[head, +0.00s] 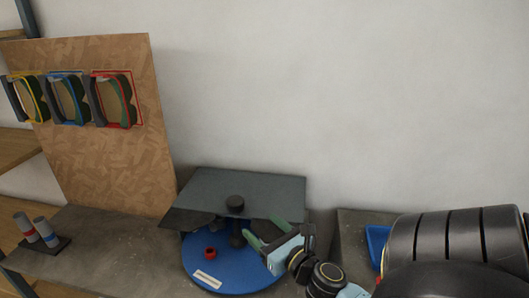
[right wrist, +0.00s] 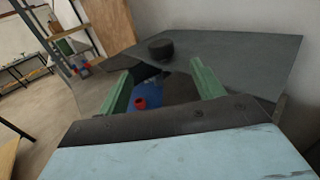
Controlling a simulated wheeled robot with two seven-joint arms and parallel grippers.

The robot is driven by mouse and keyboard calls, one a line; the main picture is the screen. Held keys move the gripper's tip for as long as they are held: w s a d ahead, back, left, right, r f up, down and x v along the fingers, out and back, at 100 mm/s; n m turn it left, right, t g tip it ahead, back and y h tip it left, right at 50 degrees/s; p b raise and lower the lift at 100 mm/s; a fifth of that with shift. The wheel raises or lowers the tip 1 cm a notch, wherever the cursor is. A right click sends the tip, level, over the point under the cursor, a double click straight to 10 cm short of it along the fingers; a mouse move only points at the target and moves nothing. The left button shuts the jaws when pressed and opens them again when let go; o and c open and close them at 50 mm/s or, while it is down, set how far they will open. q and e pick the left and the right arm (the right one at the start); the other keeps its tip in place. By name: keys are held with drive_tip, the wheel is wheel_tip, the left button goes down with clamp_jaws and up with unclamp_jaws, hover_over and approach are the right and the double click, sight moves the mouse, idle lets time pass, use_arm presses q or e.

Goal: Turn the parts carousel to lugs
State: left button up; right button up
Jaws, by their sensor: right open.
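A small red ring-shaped part (head: 211,253) sits on the exposed front of the disc. A white label (head: 207,279) lies near the front rim; its text is too small to read. My right gripper (head: 265,229) is open, its green fingers at the right front of the carousel. In the right wrist view the red part (right wrist: 141,103) and knob (right wrist: 161,50) show beyond the fingers. The cover hides the rear disc.
A chipboard panel (head: 100,160) at the left carries several frames outlined in yellow, blue and red. A blue bin (head: 377,243) is partly hidden at the right. The bench (head: 110,250) left of the carousel is clear.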

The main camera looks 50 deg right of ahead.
sight(231, 197)
drive_tip(key=w+d+m+b, duration=0.1)
drive_tip(key=w+m, duration=0.4)
drive_tip(key=m, duration=0.7)
drive_tip(key=w+d+m+b, duration=0.1)
drive_tip(key=w+m+b, duration=0.2)
drive_tip(key=m, duration=0.9)
drive_tip(key=w+d+m+b, duration=0.1)
drive_tip(key=w+m, duration=0.5)
drive_tip(key=m, duration=0.6)
drive_tip(key=shift+w+d+r+b, duration=0.1)
drive_tip(key=shift+w+d+b, duration=0.2)
drive_tip(key=shift+w+b, duration=0.15)
